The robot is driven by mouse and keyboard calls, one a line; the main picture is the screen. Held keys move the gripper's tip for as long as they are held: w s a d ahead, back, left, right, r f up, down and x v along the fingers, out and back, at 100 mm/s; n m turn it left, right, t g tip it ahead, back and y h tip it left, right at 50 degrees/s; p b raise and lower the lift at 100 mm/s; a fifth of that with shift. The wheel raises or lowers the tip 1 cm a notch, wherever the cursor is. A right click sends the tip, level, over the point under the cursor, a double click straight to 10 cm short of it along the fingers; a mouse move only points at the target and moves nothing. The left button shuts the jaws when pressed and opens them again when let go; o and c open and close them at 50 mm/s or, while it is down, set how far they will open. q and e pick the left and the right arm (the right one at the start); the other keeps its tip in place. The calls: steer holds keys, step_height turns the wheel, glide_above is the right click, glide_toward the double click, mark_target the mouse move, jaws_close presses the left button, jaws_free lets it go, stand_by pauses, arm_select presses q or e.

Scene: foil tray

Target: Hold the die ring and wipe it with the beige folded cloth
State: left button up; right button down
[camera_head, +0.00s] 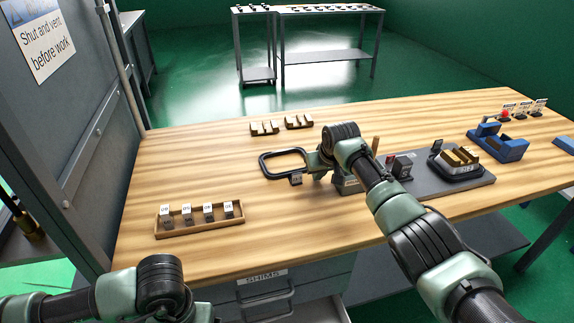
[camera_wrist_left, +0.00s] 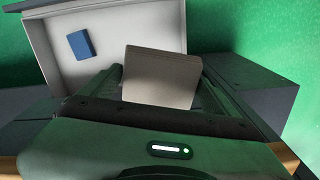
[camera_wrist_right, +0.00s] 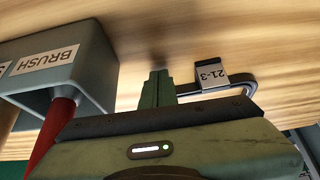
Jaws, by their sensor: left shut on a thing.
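The die ring (camera_head: 262,162) is a dark rounded loop with a small tag (camera_head: 296,179), above the middle of the wooden table. My right gripper (camera_head: 312,164) is at its right end. In the right wrist view my right gripper's fingers (camera_wrist_right: 158,88) are close together on the ring's bar (camera_wrist_right: 243,80), beside the tag marked 21-3 (camera_wrist_right: 211,73). The beige folded cloth (camera_wrist_left: 160,78) stands between the fingers of my left gripper (camera_wrist_left: 160,90), which is shut on it. In the head view the left fingers and cloth are out of sight; only my left arm shows at lower left.
A wooden rack with labelled blocks (camera_head: 199,220) stands at front left. A grey mat (camera_head: 462,190) and blue fixture (camera_head: 497,148) lie right. The BRUSH holder (camera_wrist_right: 95,65) is near my right gripper. A pale open box (camera_wrist_left: 50,55) holds a blue item.

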arm_select(q)
steer(key=shift+r+p, duration=3.1)
steer(key=shift+r, duration=0.05)
arm_select(e)
steer(key=shift+r, duration=3.05)
arm_select(q)
steer(key=shift+f, duration=0.1)
arm_select(e)
steer(key=shift+s+r, duration=0.1)
steer(key=shift+r, duration=0.1)
arm_select(q)
steer(key=shift+f, duration=0.15)
arm_select(e)
steer(key=v, duration=1.1)
steer(key=shift+s, duration=0.2)
